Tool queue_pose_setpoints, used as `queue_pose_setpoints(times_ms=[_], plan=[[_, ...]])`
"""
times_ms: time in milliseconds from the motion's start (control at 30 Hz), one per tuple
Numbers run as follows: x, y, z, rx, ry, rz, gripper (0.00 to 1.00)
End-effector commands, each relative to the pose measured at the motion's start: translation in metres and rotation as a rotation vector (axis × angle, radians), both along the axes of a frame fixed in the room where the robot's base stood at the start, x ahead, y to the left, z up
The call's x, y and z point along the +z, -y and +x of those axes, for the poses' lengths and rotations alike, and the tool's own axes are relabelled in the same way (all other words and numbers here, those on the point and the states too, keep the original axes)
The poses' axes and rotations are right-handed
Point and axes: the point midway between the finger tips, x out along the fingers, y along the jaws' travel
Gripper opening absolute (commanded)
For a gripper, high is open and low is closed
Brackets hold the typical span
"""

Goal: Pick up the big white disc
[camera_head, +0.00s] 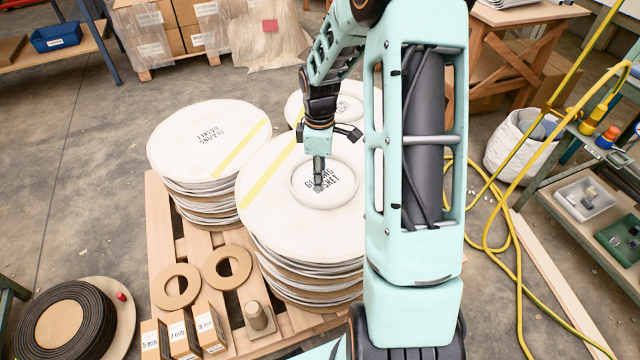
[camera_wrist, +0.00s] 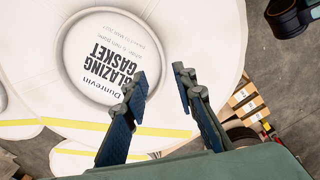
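Big white discs lie in stacks on a wooden pallet (camera_head: 160,215). The front stack's top disc (camera_head: 265,205) has a yellow stripe, a raised ring and a printed label at its middle; my arm hides its right part. My gripper (camera_head: 319,188) points down over that ring and label. I cannot tell the height of the fingertips above the disc.
A left stack (camera_head: 180,145) and a partly hidden back stack (camera_head: 348,103) stand close by. Brown rings (camera_head: 176,302), small boxes (camera_head: 182,335) and a peg (camera_head: 256,316) are at the pallet's front. A yellow hose (camera_head: 517,290) and a shelf trolley (camera_head: 560,195) are right.

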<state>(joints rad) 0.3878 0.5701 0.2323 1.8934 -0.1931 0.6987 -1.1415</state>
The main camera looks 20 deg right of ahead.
Motion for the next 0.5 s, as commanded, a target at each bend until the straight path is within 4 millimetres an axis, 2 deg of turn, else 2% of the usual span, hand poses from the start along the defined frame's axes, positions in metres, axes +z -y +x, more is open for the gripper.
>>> queue_pose_setpoints(times_ms=[233, 500], plan=[[-0.041, -0.001, -0.001, -0.001, -0.004, 0.001, 0.25], [-0.064, 0.000, -0.003, -0.002, -0.004, 0.000, 0.25]])
